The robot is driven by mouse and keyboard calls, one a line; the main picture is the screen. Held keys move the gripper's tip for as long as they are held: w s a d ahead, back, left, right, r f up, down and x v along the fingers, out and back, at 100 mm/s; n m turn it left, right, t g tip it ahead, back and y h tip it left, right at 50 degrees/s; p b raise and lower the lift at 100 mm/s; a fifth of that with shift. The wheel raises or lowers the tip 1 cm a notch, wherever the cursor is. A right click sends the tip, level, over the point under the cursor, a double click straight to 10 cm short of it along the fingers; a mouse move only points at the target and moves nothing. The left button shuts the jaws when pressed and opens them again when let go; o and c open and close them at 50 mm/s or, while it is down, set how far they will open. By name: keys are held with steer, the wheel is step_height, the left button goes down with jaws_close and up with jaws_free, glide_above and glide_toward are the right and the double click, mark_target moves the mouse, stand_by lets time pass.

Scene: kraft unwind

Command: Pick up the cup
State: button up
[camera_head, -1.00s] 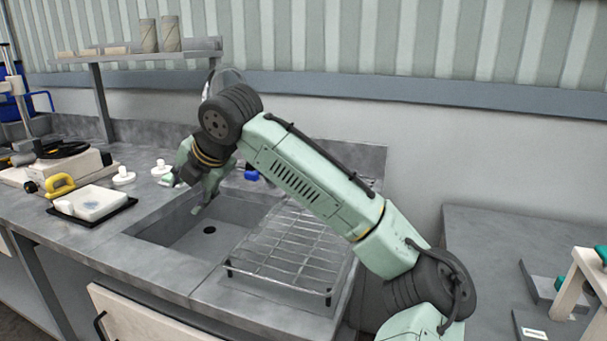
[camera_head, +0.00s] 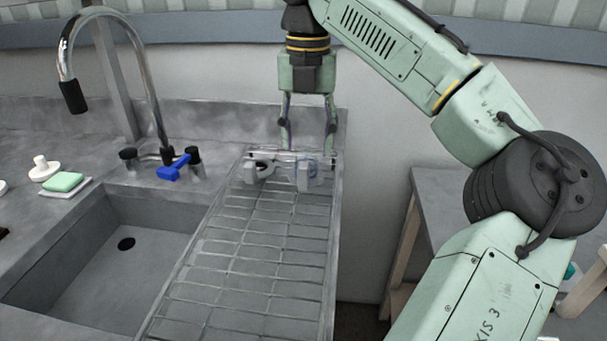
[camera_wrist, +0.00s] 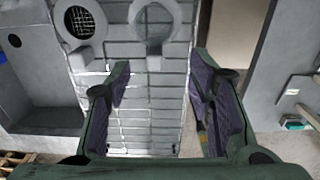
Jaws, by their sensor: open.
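At the far end of the wire drying rack, two small cup-like things stand side by side. The left one is a grey cup-like thing (camera_head: 260,171) with a dark opening, and the right one is a pale, glassy cup-like thing (camera_head: 305,175). In the wrist view they show as two rings at the top, the left ring (camera_wrist: 103,24) with dark mesh inside and the right ring (camera_wrist: 174,22) see-through. I cannot tell which is the task's cup. My gripper (camera_head: 308,135) points down over the rack's far end, open, its fingers (camera_wrist: 163,75) apart with nothing held between them.
A green sponge (camera_head: 62,181) lies at left. The wall stands close behind my gripper.

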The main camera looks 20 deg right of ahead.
mark_target(304, 172)
steer(key=shift+w+a+f, duration=0.1)
steer(key=shift+a+f, duration=0.05)
steer(key=shift+f, duration=1.75)
steer(key=shift+w+a+f, duration=0.1)
steer(key=shift+a+f, duration=0.05)
steer(key=shift+f, duration=1.75)
steer(key=shift+c, duration=0.2)
jaws_close()
